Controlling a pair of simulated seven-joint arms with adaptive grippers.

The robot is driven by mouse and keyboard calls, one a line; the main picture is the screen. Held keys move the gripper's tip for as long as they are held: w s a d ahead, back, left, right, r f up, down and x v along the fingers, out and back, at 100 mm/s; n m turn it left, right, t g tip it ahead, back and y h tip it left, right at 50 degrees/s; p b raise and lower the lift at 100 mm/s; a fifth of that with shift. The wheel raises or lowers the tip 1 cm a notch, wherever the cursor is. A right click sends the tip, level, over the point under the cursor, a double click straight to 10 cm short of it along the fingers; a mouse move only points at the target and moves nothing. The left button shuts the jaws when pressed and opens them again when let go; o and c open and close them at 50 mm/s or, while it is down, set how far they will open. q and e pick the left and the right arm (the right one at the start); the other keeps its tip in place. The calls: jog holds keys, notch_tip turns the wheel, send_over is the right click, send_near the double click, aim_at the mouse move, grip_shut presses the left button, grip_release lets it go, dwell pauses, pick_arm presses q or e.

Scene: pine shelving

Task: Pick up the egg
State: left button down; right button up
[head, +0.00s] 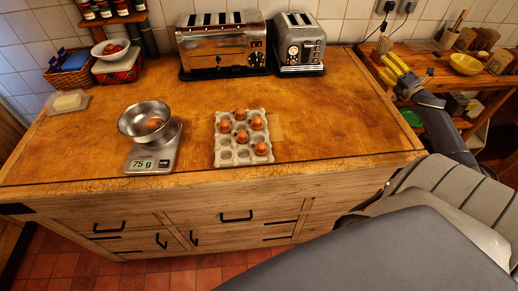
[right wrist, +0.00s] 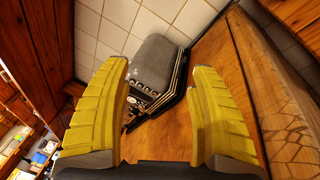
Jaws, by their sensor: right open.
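Several brown eggs (head: 242,137) sit in a grey egg carton (head: 227,163) on the wooden worktop. Another brown egg (head: 154,124) lies in a metal bowl (head: 133,118) on a kitchen scale (head: 168,160) that reads 75 g. My right gripper (head: 392,68), with yellow fingers, is at the right end of the worktop, well away from the carton and bowl. In the right wrist view its fingers (right wrist: 158,78) are spread apart with nothing between them. No egg shows in that view. My left gripper is not in view.
A large toaster (head: 215,48) and a smaller toaster (head: 300,50) stand at the back; one toaster (right wrist: 155,70) shows beyond my right fingers. A butter dish (head: 67,103), a basket (head: 72,75) and a white bowl (head: 100,50) are at left. Worktop right of the carton is clear.

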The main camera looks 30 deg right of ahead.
jog(key=w+a+r+m, duration=0.2)
jog(key=w+a+r, duration=0.1)
jog(key=w+a, duration=0.3)
jog(key=w+a+r+m+h, duration=0.1)
jog(key=w+a+r, duration=0.25)
jog(key=w, duration=0.45)
jog(key=w+a+r+m, duration=0.2)
jog(key=w+a+r, duration=0.1)
jog(key=w+a, duration=0.3)
jog(key=w+a+r+n+g+y, duration=0.1)
jog(key=w+a+g+y, duration=0.3)
jog(key=a, duration=0.7)
jog(key=w+a+r+n+t+y, duration=0.15)
jog(key=w+a, duration=0.35)
jog(key=a, duration=0.5)
jog(key=s+a+n+g+y, duration=0.25)
jog(key=a+n+g, duration=0.2)
jog(key=a, duration=0.95)
jog(key=n+g+h, duration=0.3)
jog(key=n+g, duration=0.9)
send_over(261, 144)
notch_tip(261, 144, down, 6)
jog(key=r, duration=0.1)
jog(key=shift+d+f, duration=0.1)
jog(key=shift+f, duration=8.2)
